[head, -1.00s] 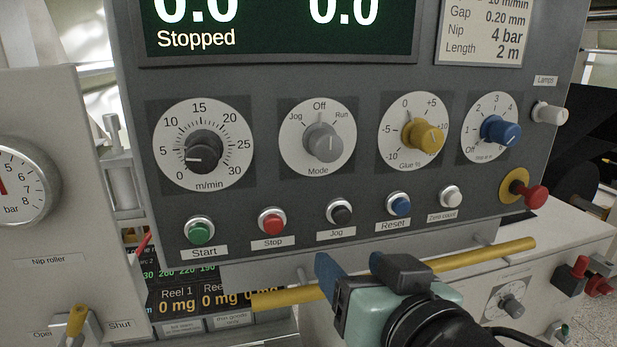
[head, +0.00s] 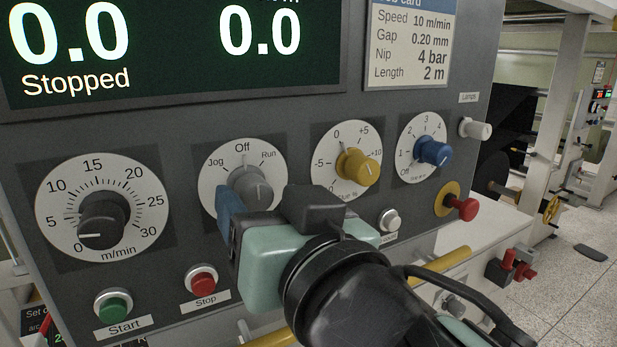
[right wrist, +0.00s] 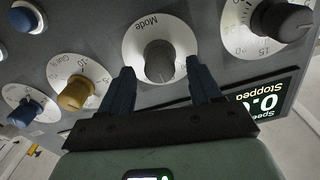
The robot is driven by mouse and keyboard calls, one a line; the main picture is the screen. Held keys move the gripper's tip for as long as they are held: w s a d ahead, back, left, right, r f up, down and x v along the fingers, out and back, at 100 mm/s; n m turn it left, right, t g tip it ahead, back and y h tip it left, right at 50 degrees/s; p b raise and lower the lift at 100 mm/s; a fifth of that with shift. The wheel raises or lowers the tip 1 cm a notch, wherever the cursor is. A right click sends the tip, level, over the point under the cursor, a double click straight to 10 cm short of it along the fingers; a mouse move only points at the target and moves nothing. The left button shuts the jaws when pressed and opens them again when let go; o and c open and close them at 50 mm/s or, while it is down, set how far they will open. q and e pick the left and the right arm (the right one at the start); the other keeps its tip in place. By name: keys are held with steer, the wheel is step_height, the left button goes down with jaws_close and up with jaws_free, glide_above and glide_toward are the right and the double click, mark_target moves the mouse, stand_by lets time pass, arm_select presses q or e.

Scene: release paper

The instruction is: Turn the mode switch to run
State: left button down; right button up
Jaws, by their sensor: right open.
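The mode switch (head: 250,187) is a grey knob on a white round dial marked Jog, Off and Run. Off is at the top and Run at the upper right. I cannot tell for sure which mark its pointer line faces. My right gripper (head: 263,205) is in front of the dial's lower part and hides the Mode label in the head view. In the right wrist view the mode switch (right wrist: 159,62) appears between the two open blue fingers of the right gripper (right wrist: 160,75), with gaps on both sides. My left gripper is out of view.
The speed knob (head: 103,220) is left of the mode dial. The yellow knob (head: 358,167) and blue knob (head: 432,151) are to its right. The green Start button (head: 113,305) and red Stop button (head: 202,280) are below. The display (head: 170,50) reads Stopped.

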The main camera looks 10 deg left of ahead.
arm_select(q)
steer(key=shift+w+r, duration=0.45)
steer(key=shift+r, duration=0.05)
arm_select(e)
steer(key=shift+x, duration=1.5)
steer(key=shift+d, duration=0.1)
steer(key=shift+s, duration=0.1)
steer(key=c, duration=1)
steer(key=shift+f+m+b, duration=0.1)
steer(key=shift+m+b, duration=0.25)
steer(key=shift+m, duration=0.35)
steer(key=shift+c, duration=0.2)
steer(key=shift+m+b, duration=0.7)
steer(key=shift+m, duration=0.5)
steer(key=shift+m+b, duration=0.55)
steer(key=shift+m, duration=0.65)
arm_select(q)
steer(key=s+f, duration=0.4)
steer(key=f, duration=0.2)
steer(key=shift+b, duration=0.45)
arm_select(e)
steer(key=shift+m, duration=1.4)
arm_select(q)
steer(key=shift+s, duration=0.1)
